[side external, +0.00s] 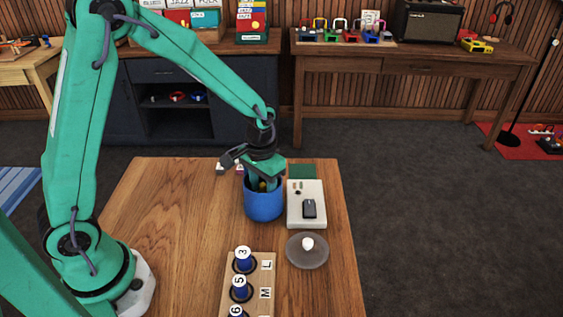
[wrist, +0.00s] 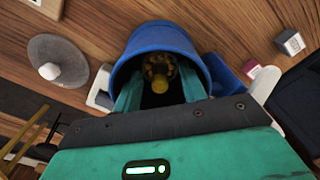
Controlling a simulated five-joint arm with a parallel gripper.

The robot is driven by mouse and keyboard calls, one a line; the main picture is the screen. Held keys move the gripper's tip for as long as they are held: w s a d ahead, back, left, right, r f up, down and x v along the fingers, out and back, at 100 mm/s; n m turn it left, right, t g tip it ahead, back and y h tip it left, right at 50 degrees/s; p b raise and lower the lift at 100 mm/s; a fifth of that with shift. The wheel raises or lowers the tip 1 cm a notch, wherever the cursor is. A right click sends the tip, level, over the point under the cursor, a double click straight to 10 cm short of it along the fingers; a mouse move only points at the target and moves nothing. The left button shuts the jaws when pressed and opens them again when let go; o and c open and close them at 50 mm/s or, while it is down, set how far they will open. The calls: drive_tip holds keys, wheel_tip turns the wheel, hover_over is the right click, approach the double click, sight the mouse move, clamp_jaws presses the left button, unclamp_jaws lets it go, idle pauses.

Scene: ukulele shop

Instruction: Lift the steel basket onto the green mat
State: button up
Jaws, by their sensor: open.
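A blue pot (side external: 264,205) stands on the wooden table, and it also shows in the wrist view (wrist: 160,38). My gripper (side external: 263,184) points down into its mouth. In the wrist view my gripper's teal fingers (wrist: 158,88) are open, one at each side of a yellowish knob (wrist: 159,85). Behind the knob, inside the pot, is a dark round thing with golden specks. It may be the steel basket, but its walls are hidden and I cannot tell. The green mat (side external: 301,171) lies behind the white box and looks bare.
A white box (side external: 306,215) with a dark pad stands right of the pot. In front of it lies a grey disc (side external: 306,258) with a white knob. A wooden rack (side external: 262,294) with numbered blue pieces is nearer. The table's left is clear.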

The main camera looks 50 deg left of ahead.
sight(263, 183)
idle(0.3)
clamp_jaws()
drive_tip(key=shift+r, duration=5.05)
